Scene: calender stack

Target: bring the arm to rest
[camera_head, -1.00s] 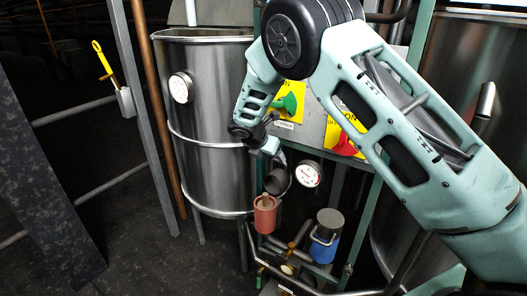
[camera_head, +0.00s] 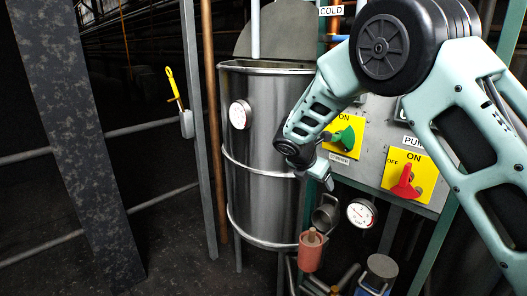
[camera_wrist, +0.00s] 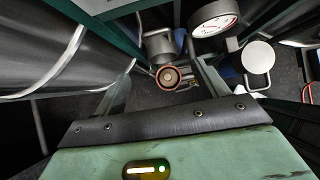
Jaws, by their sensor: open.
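My arm, pale green with black joints, reaches from the right side of the head view down to my gripper (camera_head: 325,180). The gripper hangs in front of the right edge of the steel tank, above a red cylinder (camera_head: 311,254). In the wrist view my gripper (camera_wrist: 163,88) has its two fingers spread, with nothing held between them. The red-rimmed cylinder (camera_wrist: 169,77) shows past the gap, apart from the fingers.
The steel tank (camera_head: 262,145) stands left of my gripper. A control panel with a green knob (camera_head: 343,137) and a red knob (camera_head: 406,184) lies behind the arm. A round gauge (camera_head: 361,213) and pipes are below. Rails and a dark post (camera_head: 80,130) stand left.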

